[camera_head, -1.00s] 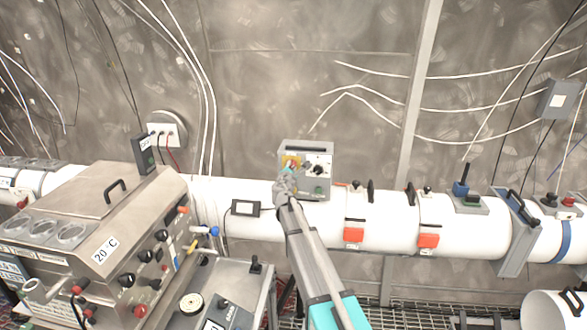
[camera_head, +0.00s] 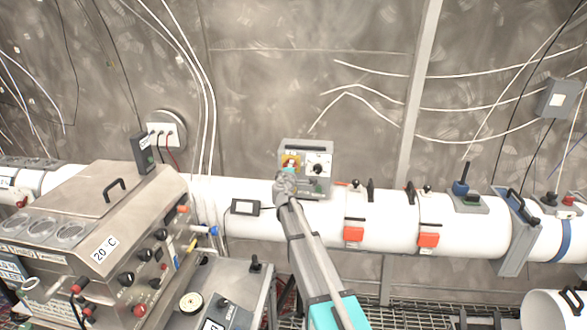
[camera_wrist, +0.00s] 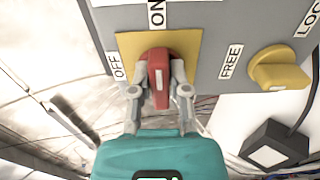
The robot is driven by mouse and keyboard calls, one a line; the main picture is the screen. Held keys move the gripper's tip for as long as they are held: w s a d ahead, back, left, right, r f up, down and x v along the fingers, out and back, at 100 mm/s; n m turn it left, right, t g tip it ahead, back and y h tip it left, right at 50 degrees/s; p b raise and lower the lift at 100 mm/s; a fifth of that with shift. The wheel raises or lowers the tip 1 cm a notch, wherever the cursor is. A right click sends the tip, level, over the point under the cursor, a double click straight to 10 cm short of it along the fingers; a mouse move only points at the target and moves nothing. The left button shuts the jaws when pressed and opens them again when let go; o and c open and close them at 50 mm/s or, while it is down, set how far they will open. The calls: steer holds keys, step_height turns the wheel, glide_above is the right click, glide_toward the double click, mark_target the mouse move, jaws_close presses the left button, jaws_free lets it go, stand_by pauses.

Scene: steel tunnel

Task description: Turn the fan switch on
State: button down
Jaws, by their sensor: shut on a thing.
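The grey control box (camera_head: 307,153) stands on the white pipe in the middle of the head view. In the wrist view its panel (camera_wrist: 215,14) carries a red rotary switch (camera_wrist: 158,75) on a yellow plate (camera_wrist: 188,45). OFF is marked to the plate's left and ON above it. The red handle lies roughly upright in the picture, in line with the ON label. My gripper (camera_wrist: 160,92) is shut on the red handle, one finger on each side. In the head view my gripper (camera_head: 284,180) is at the box's lower left and partly covers it.
A yellow knob (camera_wrist: 278,70) with FREE and LOC labels sits to the right of the switch. A steel machine (camera_head: 110,240) stands at the left. The white pipe (camera_head: 385,215) carries other switches and levers to the right. Cables hang on the wall.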

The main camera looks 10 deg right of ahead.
steer(key=shift+s+d+f, duration=0.1)
steer(key=shift+s, duration=0.1)
steer(key=c, duration=0.6)
jaws_free()
steer(key=shift+c, duration=0.2)
steer(key=shift+o, duration=0.2)
steer(key=shift+w, duration=0.1)
steer(key=v, duration=1.2)
